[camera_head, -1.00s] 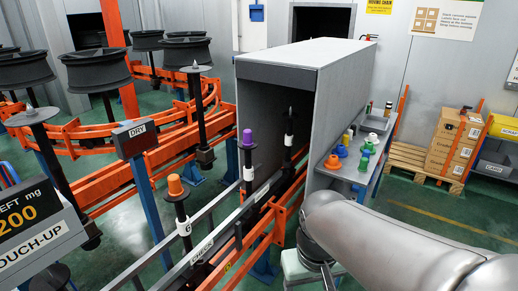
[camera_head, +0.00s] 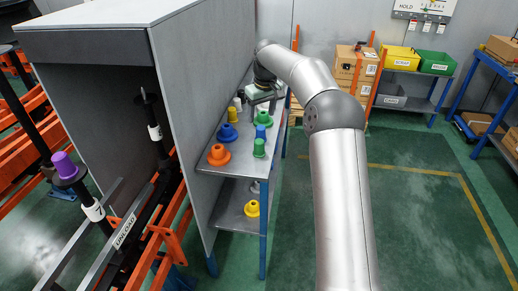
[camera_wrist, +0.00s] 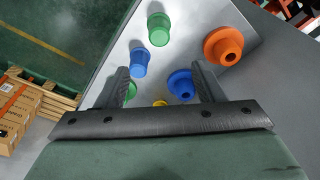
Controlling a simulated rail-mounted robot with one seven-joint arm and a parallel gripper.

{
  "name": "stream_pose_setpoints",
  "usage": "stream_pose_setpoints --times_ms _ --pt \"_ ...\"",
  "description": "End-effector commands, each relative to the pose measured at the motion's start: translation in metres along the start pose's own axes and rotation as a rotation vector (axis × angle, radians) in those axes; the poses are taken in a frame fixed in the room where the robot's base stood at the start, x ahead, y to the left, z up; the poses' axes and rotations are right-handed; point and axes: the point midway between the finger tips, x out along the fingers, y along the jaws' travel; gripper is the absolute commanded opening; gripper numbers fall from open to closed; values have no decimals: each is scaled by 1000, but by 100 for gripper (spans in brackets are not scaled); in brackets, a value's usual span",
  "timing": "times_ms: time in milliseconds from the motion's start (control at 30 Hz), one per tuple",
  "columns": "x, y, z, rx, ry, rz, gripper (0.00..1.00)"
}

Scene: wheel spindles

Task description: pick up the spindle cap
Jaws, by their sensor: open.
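Several coloured caps stand on the top shelf. In the head view these include a flanged orange cap (camera_head: 218,155), a flanged blue cap (camera_head: 228,132), a plain green cap (camera_head: 259,149), a plain blue cap (camera_head: 261,132) and a yellow cap (camera_head: 232,115). A purple cap (camera_head: 63,167) sits on a spindle at left. My gripper (camera_wrist: 163,74) is open and empty above the shelf's far end. In the wrist view, the flanged blue cap (camera_wrist: 181,84) shows between the fingers, near the right one. The plain blue cap (camera_wrist: 139,64) is near the left finger; the orange cap (camera_wrist: 223,46) is beyond, right.
The grey booth wall (camera_head: 200,110) rises close along the shelf's left side. A flanged yellow cap (camera_head: 252,208) is on the lower shelf (camera_head: 228,212). Cardboard boxes (camera_head: 352,68) stand behind the shelf. The green floor (camera_head: 430,210) at right is clear.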

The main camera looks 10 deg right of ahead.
Motion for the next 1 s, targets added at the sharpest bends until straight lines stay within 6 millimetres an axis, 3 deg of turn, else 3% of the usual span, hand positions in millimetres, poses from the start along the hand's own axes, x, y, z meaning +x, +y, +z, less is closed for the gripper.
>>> stream_pose_setpoints --times_ms 400,667,1000 --pt "86 0 1 1 -4 -1 62" --pt "106 0 1 2 -1 0 62" --pt "150 0 4 2 -2 -1 62"
